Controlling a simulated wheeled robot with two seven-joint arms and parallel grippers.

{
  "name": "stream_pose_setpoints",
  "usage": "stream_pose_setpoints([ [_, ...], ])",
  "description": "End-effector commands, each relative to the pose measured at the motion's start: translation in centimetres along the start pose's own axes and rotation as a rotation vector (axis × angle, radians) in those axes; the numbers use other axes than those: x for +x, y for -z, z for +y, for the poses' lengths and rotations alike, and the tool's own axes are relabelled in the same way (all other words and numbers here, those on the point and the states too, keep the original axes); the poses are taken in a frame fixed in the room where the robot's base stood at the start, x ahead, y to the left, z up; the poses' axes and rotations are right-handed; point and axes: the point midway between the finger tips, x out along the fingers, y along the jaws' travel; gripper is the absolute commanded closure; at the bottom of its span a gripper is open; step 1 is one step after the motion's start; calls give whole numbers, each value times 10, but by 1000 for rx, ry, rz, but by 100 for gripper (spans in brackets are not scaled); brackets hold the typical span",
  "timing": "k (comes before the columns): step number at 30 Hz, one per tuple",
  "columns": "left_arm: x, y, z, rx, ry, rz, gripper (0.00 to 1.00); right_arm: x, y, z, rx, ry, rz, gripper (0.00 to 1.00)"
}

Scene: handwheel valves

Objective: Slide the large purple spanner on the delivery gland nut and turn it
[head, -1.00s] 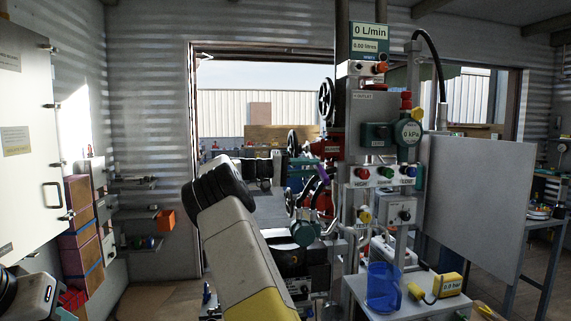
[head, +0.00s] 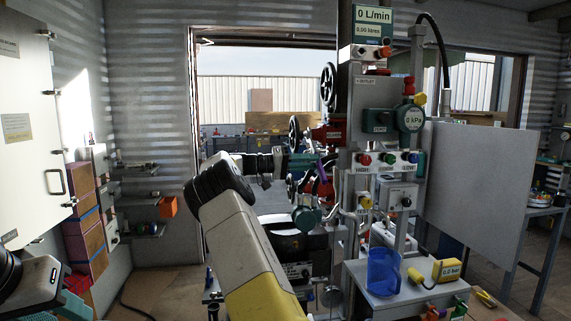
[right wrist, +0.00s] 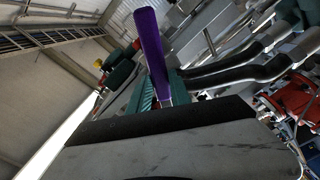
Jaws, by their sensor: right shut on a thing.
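The purple spanner (head: 322,168) is in my right gripper (head: 304,163), in front of the red valve parts left of the panel. In the right wrist view its purple handle (right wrist: 149,42) stands up from between the teal fingers (right wrist: 155,92), which are shut on it. The spanner's jaw end is not clear in either view. Red valve bodies (head: 326,134) with black handwheels (head: 328,88) stand close behind and above the gripper. I cannot make out the delivery gland nut or whether the spanner touches it. My left gripper (head: 73,294) is partly in view at the lower left, away from the valves.
A panel with HIGH and LOW buttons (head: 386,160) and a kPa gauge (head: 412,117) stands right of the spanner. A blue jug (head: 382,272) and a yellow gauge (head: 447,270) are on the shelf below. Pipes crowd the space under the gripper.

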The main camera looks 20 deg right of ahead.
Motion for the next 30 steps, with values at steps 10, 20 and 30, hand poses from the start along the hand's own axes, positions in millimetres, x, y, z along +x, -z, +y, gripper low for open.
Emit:
stream_pose_setpoints([
  [10,0,0,0,0,0,0,64,0,1,12,-73,0,1,100],
  [20,0,0,0,0,0,0,64,0,-8,13,-77,-1,0,100],
  [30,0,0,0,0,0,0,64,0,-25,14,-75,-1,1,100],
])
